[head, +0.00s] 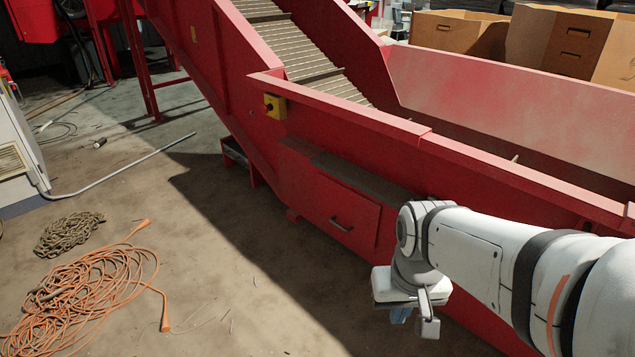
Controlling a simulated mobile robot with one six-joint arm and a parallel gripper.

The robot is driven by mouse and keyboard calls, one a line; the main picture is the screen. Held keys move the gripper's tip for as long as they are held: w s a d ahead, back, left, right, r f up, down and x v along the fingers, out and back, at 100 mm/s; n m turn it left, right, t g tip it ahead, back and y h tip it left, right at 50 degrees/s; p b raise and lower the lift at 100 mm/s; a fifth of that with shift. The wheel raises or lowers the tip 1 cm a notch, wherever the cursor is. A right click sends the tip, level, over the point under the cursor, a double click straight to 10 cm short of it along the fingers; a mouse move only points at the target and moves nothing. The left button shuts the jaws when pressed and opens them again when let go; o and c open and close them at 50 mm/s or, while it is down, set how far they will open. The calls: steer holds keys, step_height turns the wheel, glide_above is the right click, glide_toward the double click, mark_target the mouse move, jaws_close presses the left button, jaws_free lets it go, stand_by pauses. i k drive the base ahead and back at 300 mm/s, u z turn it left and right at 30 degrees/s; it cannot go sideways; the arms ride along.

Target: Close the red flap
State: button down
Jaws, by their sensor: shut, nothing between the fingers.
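The red flap (345,216) is a panel with a dark bar handle (341,224) low on the side of the red conveyor (450,160). A dark recess or ledge (362,180) shows above its top edge. I cannot tell exactly how far the flap stands out from the conveyor side. My gripper (412,316) is at the lower right of the flap, pointing down, apart from the handle. It looks shut and empty. My arm hides part of the conveyor side to the right of the flap.
A yellow switch box (275,106) sits on the conveyor side above the flap. An orange cable coil (85,285) and a chain pile (68,234) lie on the floor at left. A grey cabinet (20,150) stands at the far left. Floor in front of the flap is clear.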

mark_target(356, 216)
steer(key=u, duration=0.55)
steer(key=i, duration=1.55)
steer(key=u, duration=0.15)
